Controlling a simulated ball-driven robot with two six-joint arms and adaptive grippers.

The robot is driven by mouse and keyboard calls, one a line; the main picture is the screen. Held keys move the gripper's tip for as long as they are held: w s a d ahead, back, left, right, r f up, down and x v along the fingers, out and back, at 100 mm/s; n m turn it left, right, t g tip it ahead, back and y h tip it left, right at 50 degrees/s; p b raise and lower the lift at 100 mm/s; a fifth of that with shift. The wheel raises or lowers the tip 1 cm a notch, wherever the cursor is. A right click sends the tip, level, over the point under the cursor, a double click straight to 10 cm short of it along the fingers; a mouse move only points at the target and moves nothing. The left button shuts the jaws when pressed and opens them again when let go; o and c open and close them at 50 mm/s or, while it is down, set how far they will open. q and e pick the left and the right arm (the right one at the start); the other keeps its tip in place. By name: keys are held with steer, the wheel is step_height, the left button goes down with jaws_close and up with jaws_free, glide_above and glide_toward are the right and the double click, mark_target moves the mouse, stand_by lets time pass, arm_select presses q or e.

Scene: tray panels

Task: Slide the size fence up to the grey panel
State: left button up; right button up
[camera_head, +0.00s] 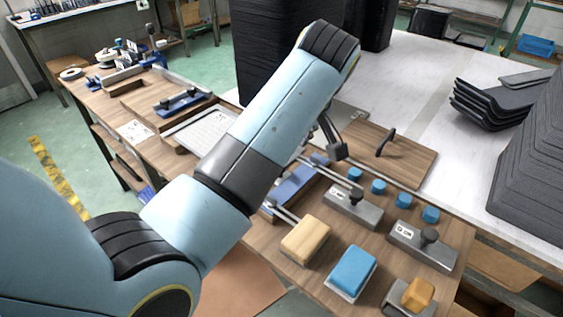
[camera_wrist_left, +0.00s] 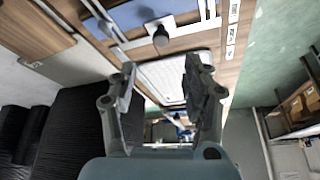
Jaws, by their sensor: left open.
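The size fence has a blue body and silver bar, with silver rails at its sides. In the head view its blue body (camera_head: 292,186) is partly hidden by my left arm. In the left wrist view the fence bar (camera_wrist_left: 190,30) and a dark round knob (camera_wrist_left: 160,38) lie above the grey panel (camera_wrist_left: 158,70), with a strip of wood between them. The pale grey panel (camera_head: 198,132) also shows partly in the head view. My left gripper (camera_wrist_left: 160,80) is open and empty, its fingers spread across the panel's view. It shows only partly in the head view (camera_head: 334,147). My right gripper is unseen.
Several small blue blocks (camera_head: 378,187) and grey knobbed fixtures (camera_head: 352,207) stand right of the fence. Tan (camera_head: 305,240) and blue (camera_head: 351,272) blocks are in front. Another blue knobbed fixture (camera_head: 180,101) is behind the panel. Black tray stacks (camera_head: 490,105) stand on the white table.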

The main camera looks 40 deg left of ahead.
arm_select(q)
steer(key=x, duration=0.9)
steer(key=shift+a+f+b, duration=0.15)
steer(key=shift+f+b, duration=0.15)
steer(key=shift+f, duration=0.1)
steer(key=shift+c, duration=0.3)
jaws_close()
steer(key=shift+a, duration=0.1)
